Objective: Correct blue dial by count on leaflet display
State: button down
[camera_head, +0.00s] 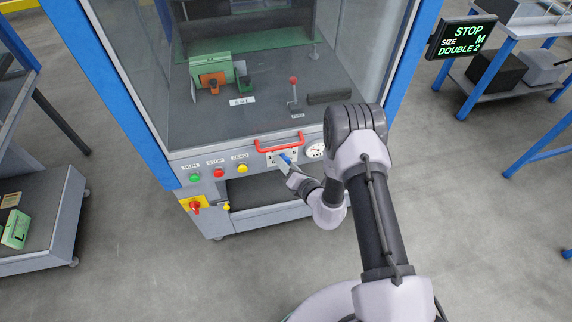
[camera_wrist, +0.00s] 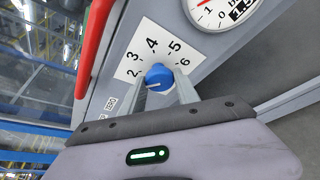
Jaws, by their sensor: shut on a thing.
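The blue dial (camera_wrist: 158,77) sits on a white number plate (camera_wrist: 148,45) that shows 2, 3, 4, 5 and 6 in an arc. A white mark on the dial appears to point to the lower left, nearest the 2 side. My gripper (camera_wrist: 162,82) has one finger on each side of the dial and is shut on it. In the head view, my gripper (camera_head: 289,164) reaches the machine's front panel at the dial. The display (camera_head: 465,38) at the upper right reads STOP, SIZE M, DOUBLE 2.
A red handle (camera_head: 280,142) runs just above the dial. A round gauge (camera_head: 316,149) is close on its right. Green, red and yellow buttons (camera_head: 218,172) line the panel's left. A red rotary switch (camera_head: 195,208) is below them. The floor in front is clear.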

dwell(0.4)
jog(key=c, duration=0.9)
grip_release()
jog(key=p+v, duration=0.5)
jog(key=v, duration=1.2)
jog(key=shift+d, duration=0.2)
jog(key=shift+s, duration=0.1)
